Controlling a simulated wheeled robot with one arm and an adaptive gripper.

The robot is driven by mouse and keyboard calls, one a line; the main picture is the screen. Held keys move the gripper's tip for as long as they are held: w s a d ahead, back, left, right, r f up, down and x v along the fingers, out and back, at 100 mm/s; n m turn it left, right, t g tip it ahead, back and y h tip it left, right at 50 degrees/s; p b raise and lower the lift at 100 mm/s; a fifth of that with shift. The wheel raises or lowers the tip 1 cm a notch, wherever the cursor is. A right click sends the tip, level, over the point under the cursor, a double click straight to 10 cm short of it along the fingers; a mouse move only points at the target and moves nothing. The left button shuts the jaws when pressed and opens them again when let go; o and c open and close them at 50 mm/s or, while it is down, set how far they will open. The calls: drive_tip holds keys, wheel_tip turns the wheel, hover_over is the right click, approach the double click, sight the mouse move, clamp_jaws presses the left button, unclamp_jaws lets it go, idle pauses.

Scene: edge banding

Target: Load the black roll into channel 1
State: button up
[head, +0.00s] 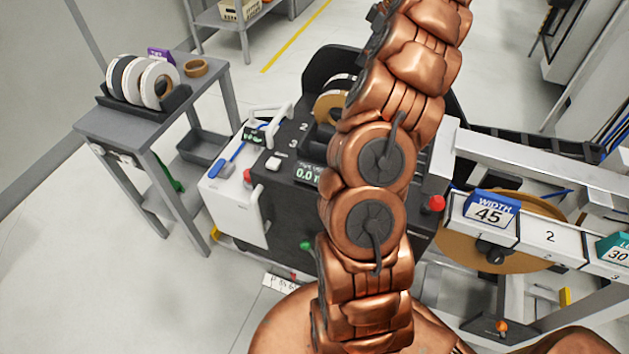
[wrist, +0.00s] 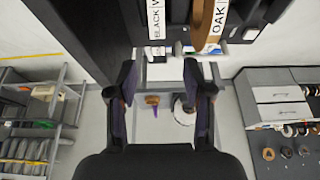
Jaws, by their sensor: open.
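A label reading BLACK (wrist: 155,22) shows at the top of the wrist view, left of a brown roll edge with an OAK label (wrist: 215,30). In the head view, the black machine (head: 268,180) carries channel numbers 2 and 3. A brown roll (head: 326,106) sits in its top, with a dark, white-centred roll (head: 340,78) just behind, partly hidden by my arm; channel number 1 is not visible. My gripper (wrist: 160,88) is open and empty, its fingers below the labels in the wrist view. The head view does not show the gripper clearly.
A grey cart (head: 135,120) at left holds a rack of white and dark rolls (head: 140,80), a brown ring (head: 196,68) and a purple box. A white rail with a WIDTH 45 sign (head: 490,208) lies at right. The floor left of the cart is clear.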

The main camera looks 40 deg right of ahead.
drive_tip(key=w+a+r+g+y, duration=0.1)
drive_tip(key=a+r, duration=0.1)
drive_tip(key=a, duration=1.1)
drive_tip(key=w+a+r+g, duration=0.1)
drive_tip(key=a+r, duration=0.2)
drive_tip(key=a, duration=1)
drive_tip(key=s+a+f+m+g, duration=0.1)
drive_tip(key=s+a, duration=0.3)
drive_tip(key=a, duration=0.3)
drive_tip(key=s+a+g, duration=0.1)
drive_tip(key=s+a, duration=0.4)
drive_tip(key=a, duration=0.1)
drive_tip(key=s+a+f+m+h, duration=0.1)
drive_tip(key=s+a+f, duration=0.1)
drive_tip(key=s, duration=0.5)
drive_tip(key=s+a+f+m+g+h, duration=0.1)
drive_tip(key=s+a+f+m, duration=0.1)
drive_tip(key=s, duration=0.5)
drive_tip(key=s+a+f+m+h, duration=0.1)
drive_tip(key=s+f, duration=0.3)
drive_tip(key=s, duration=0.4)
drive_tip(key=shift+a+g, duration=0.4)
drive_tip(key=shift+a, duration=0.4)
